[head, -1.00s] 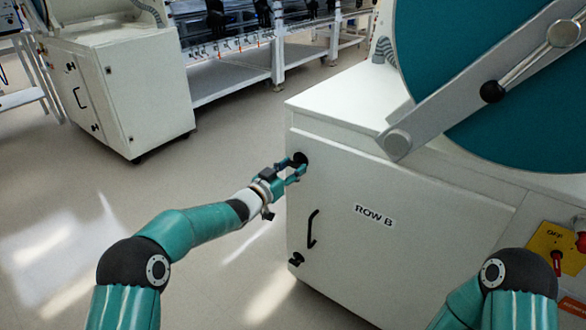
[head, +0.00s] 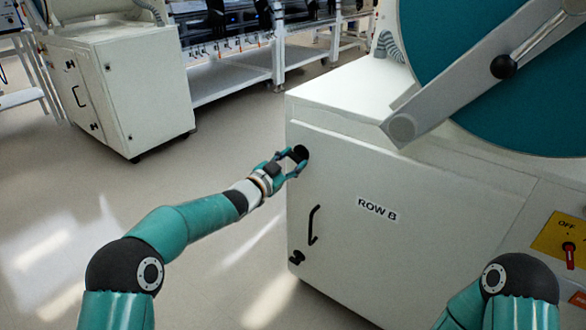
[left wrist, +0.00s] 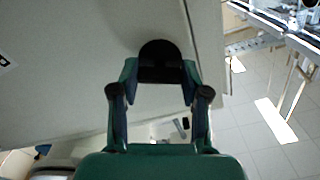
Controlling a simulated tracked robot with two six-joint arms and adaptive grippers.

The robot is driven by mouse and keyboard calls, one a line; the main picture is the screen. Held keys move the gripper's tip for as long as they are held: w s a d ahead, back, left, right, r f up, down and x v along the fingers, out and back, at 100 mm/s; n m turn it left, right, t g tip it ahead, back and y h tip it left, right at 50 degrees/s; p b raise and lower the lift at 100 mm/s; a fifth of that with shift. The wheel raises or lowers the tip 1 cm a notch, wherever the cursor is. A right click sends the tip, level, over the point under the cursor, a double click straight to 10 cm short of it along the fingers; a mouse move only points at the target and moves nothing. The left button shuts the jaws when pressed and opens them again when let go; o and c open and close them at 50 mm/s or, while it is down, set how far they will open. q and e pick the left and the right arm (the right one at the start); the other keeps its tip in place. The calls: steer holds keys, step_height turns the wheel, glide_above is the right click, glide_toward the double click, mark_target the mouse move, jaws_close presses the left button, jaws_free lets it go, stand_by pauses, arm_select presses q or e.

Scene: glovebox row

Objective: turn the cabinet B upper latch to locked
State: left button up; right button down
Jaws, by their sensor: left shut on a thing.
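Cabinet B (head: 350,255) is the white cabinet with the "ROW B" label (head: 377,209). Its upper latch (head: 301,152) is a black knob near the top left corner of the door. My left gripper (head: 296,163) is shut on this knob, reaching in from the left. In the left wrist view the dark round knob (left wrist: 159,50) sits between the two fingertips of the gripper (left wrist: 160,82). The fingers cover part of the knob, so its turn angle is hard to read. My right gripper is out of view; only part of my right arm shows.
Below the latch are a black door handle (head: 314,225) and a lower latch (head: 298,257). A large teal wheel with a grey lever (head: 450,95) stands above the cabinet. A yellow switch panel (head: 562,240) is at right. Floor left of the cabinet is clear.

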arm_select(q)
steer(key=shift+s+d+f+m+b, duration=0.1)
steer(key=shift+m+b, duration=1.25)
steer(key=shift+m, duration=0.9)
steer(key=shift+d+f+m+b, duration=0.15)
steer(key=shift+m+b, duration=1.15)
steer(key=shift+m, duration=0.9)
steer(key=shift+s+d+r+m+b, duration=0.1)
steer(key=shift+m+b, duration=1.25)
steer(key=shift+m, duration=0.9)
steer(key=shift+f, duration=0.1)
steer(key=o, duration=1)
steer(key=shift+o, duration=0.7)
steer(key=shift+w, duration=0.1)
steer(key=shift+a+r, duration=0.15)
steer(key=shift+r, duration=0.05)
steer(key=shift+a, duration=0.15)
